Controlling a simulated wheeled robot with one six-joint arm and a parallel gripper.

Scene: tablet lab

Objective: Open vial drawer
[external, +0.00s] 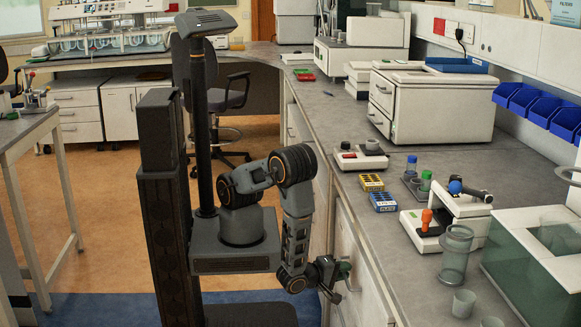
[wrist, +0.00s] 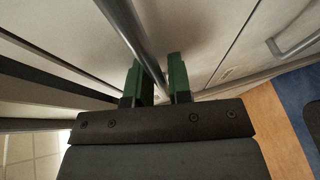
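My gripper (wrist: 157,82) has two green fingertips, one on each side of a long metal handle bar (wrist: 134,38) in the wrist view. The bar passes between the fingers; I cannot tell whether they press on it. The bar runs along a pale cabinet or drawer front (wrist: 205,35). In the external view, my gripper (external: 343,270) is low beside the white fronts (external: 350,245) under the right bench. The arm hides part of these fronts. I see no label that marks the vial drawer.
The bench top (external: 350,195) is above my gripper, with its edge close to the arm. On it stand yellow and blue vial boxes (external: 383,201), a white microscope-like device (external: 450,215) and a glass jar (external: 455,255). Another handle (wrist: 292,38) shows at right in the wrist view.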

